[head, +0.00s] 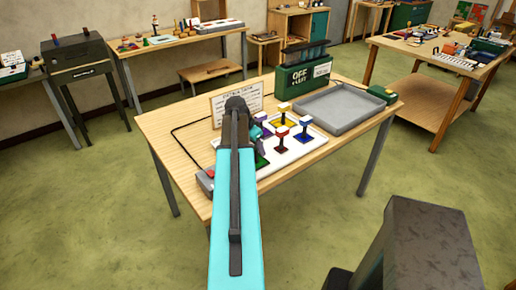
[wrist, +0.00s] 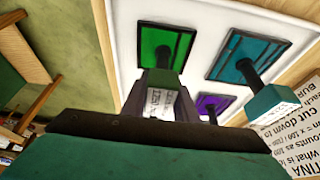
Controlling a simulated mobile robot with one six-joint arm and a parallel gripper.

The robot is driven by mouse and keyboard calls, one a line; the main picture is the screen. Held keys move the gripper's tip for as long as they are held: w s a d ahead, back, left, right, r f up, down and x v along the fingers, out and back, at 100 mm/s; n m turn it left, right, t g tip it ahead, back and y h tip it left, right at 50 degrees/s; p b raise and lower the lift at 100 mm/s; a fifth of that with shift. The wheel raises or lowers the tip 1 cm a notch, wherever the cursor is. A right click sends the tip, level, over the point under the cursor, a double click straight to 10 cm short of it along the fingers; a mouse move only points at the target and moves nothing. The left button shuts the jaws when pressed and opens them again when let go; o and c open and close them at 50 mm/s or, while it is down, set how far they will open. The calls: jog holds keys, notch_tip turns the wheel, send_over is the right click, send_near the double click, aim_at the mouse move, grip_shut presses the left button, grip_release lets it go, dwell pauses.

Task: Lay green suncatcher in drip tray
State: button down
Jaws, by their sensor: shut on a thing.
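The green suncatcher (wrist: 165,45) is a dark-framed green pane with a dark post, seen in the wrist view. My gripper (wrist: 160,104) is shut on the labelled grip at the end of that post. The pane is over the white board; I cannot tell whether it touches it.
The white board (head: 296,155) bears several other suncatchers with upright knobs, including a teal one (wrist: 245,58) and a purple one (wrist: 213,106) close by. A sign (head: 228,105) and a green box (head: 300,76) stand behind. A small green block (head: 383,94) is beside the tray.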

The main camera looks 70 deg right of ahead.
jog(key=shift+f, duration=0.1)
jog(key=c, duration=1.4)
grip_release()
jog(key=shift+r, duration=0.2)
jog(key=b+v, duration=0.3)
jog(key=v, duration=0.8)
jog(key=shift+a+r, duration=0.25)
jog(key=shift+r, duration=0.1)
jog(key=shift+w, duration=0.15)
